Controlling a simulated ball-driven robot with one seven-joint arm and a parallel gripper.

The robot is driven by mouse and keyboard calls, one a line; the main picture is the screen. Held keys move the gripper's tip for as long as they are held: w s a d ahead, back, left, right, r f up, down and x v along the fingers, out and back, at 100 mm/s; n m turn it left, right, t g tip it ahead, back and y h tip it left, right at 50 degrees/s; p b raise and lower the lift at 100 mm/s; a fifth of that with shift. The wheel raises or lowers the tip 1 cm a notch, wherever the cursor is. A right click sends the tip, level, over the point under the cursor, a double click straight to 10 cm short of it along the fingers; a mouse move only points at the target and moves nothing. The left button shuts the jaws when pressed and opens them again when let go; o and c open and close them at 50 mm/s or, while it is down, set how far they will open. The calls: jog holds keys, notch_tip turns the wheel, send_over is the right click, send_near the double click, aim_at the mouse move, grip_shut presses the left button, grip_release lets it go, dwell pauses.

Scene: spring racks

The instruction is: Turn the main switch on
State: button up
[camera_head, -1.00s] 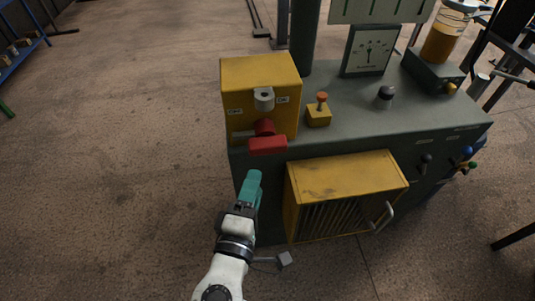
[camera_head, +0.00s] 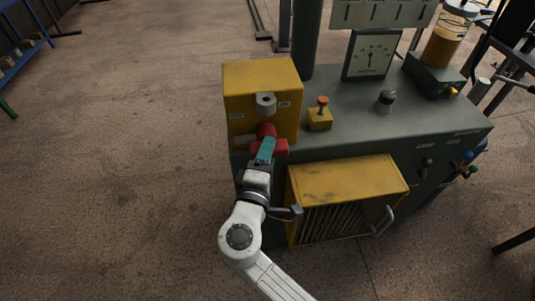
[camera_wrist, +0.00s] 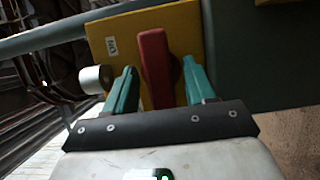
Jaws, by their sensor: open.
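The main switch is a red handle (camera_head: 281,146) on the front of a yellow box (camera_head: 262,100) at the machine's left corner. In the head view the handle lies roughly level, and my gripper (camera_head: 266,149) covers its middle. In the wrist view the red handle (camera_wrist: 155,66) stands between the two teal fingers of my gripper (camera_wrist: 158,88). The fingers are apart, with a gap on each side of the handle. A grey cylindrical knob (camera_head: 265,103) sits above the handle.
A yellow louvred cover (camera_head: 345,185) with a grey handle juts out just right of my arm. A small yellow box with an orange button (camera_head: 321,112), a black knob (camera_head: 386,98) and a dial gauge (camera_head: 370,54) stand on the bench.

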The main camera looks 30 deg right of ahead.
jog(key=shift+c, duration=0.3)
grip_shut()
dwell(0.5)
jog(key=m+y+b, duration=0.1)
jog(key=m, duration=0.2)
jog(key=shift+g, duration=0.4)
jog(key=shift+s+d+r+m+y+b, duration=0.1)
jog(key=shift+m+y+b, duration=0.3)
jog(key=shift+m+y, duration=1)
jog(key=shift+d+m+y+b, duration=0.1)
jog(key=shift+m+y+b, duration=0.5)
jog(key=shift+m, duration=1.4)
jog(key=shift+s+d+r+m+y+b, duration=0.1)
jog(key=shift+m+y+b, duration=0.05)
jog(key=shift+m+y, duration=1.35)
jog(key=shift+m, duration=0.4)
